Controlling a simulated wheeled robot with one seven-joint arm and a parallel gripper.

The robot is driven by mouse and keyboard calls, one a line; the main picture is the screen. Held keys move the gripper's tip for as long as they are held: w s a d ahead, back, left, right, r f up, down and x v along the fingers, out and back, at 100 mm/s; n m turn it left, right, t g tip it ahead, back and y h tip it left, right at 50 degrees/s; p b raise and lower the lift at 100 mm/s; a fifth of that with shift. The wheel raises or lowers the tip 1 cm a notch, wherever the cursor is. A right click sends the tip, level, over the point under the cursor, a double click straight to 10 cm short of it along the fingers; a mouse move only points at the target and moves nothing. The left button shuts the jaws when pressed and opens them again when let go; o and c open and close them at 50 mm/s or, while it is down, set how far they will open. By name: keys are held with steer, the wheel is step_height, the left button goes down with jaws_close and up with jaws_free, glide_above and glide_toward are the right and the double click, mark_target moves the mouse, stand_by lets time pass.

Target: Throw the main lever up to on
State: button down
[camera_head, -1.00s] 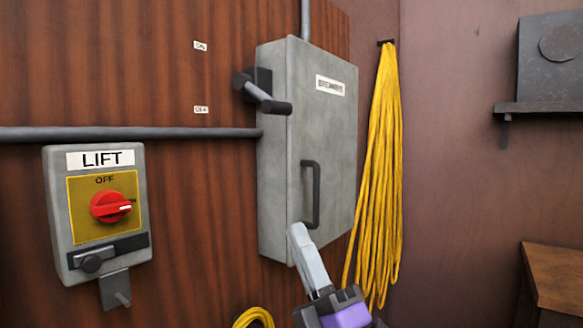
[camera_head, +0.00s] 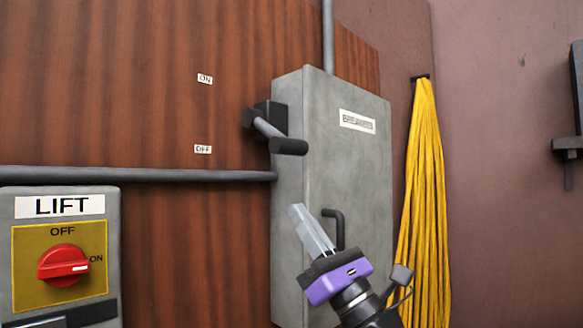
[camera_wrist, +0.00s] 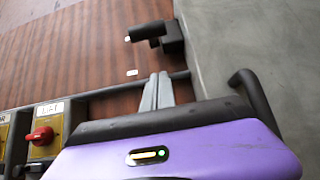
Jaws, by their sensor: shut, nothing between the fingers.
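The main lever (camera_head: 270,132) is a dark arm with a black grip on the left side of a grey metal box (camera_head: 345,180). Its grip slants down to the right, level with the OFF label (camera_head: 203,149) and below the ON label (camera_head: 205,78). In the wrist view the lever (camera_wrist: 152,31) is beyond my fingertips, and a gap shows between them. My gripper (camera_head: 298,210) is shut and empty in front of the box, below the lever's grip. Its closed fingers also show in the wrist view (camera_wrist: 160,76).
A black door handle (camera_head: 338,228) stands out from the box just right of my fingers. A LIFT switch box (camera_head: 60,205) with a red knob is at lower left. A grey conduit (camera_head: 150,173) crosses the wood panel. Yellow rope (camera_head: 427,200) hangs at right.

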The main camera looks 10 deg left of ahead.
mark_target(270, 132)
step_height(270, 132, up, 9)
steer(key=w+a+p, duration=0.2)
steer(key=p, duration=0.3)
steer(key=shift+a, duration=0.3)
stand_by(0.4)
steer(key=shift+f, duration=0.1)
steer(key=shift+d, duration=0.1)
